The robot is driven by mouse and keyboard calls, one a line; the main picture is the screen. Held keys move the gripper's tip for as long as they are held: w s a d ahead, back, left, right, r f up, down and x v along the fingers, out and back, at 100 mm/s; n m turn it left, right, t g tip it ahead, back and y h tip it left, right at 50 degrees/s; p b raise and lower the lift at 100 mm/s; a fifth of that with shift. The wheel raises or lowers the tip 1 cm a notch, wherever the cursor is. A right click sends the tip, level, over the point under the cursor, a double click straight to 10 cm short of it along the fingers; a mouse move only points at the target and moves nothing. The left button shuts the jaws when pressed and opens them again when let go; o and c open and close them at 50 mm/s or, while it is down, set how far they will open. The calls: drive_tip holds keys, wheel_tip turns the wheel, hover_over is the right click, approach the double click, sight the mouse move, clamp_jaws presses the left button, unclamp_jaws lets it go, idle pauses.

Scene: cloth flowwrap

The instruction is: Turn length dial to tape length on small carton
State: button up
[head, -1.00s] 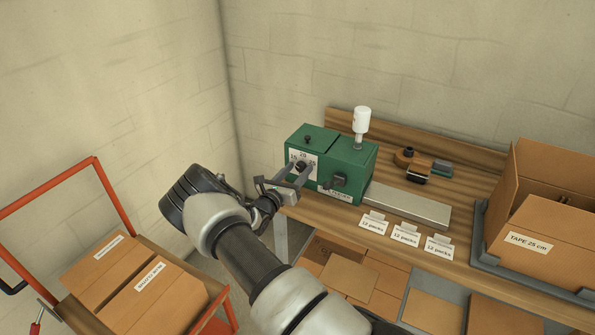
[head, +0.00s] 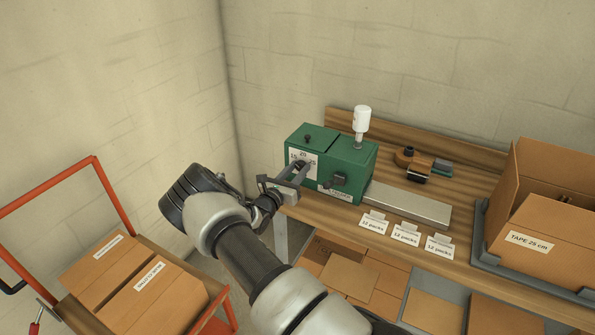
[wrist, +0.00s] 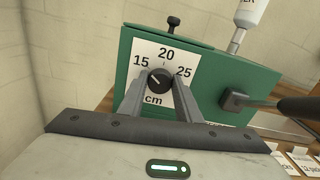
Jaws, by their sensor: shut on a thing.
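The green tape machine (head: 352,165) stands on the bench. Its white dial plate, marked 15, 20, 25 and cm, faces my gripper. The black length dial (wrist: 159,81) sits between my two fingertips (wrist: 159,84), and my gripper is shut on it. The dial's pale mark points up and left, towards 15. In the head view my gripper (head: 298,172) reaches the dial from the front left and partly hides it. An open carton (head: 570,238) at the right carries the label TAPE 25 cm (head: 529,243).
A black handle (head: 338,180) juts from the machine to the right of the dial. A white bottle (head: 362,119) stands on top. A tape dispenser (head: 420,172) and several "12 packs" cards (head: 374,225) lie on the bench. An orange cart (head: 108,205) with cartons stands left.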

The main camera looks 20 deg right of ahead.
drive_tip(key=m+b, duration=0.2)
drive_tip(key=m, duration=0.4)
drive_tip(key=shift+f, duration=0.1)
drive_tip(key=m+b, duration=0.2)
drive_tip(key=m, duration=0.2)
drive_tip(key=shift+s+m, duration=0.1)
drive_tip(key=shift+m, duration=0.2)
idle(0.4)
drive_tip(key=o, duration=1.1)
drive_tip(key=shift+c, duration=0.2)
drive_tip(key=v, duration=1.7)
drive_tip(key=shift+p, duration=0.3)
drive_tip(key=shift+s+a, duration=0.1)
drive_tip(key=shift+s, duration=0.05)
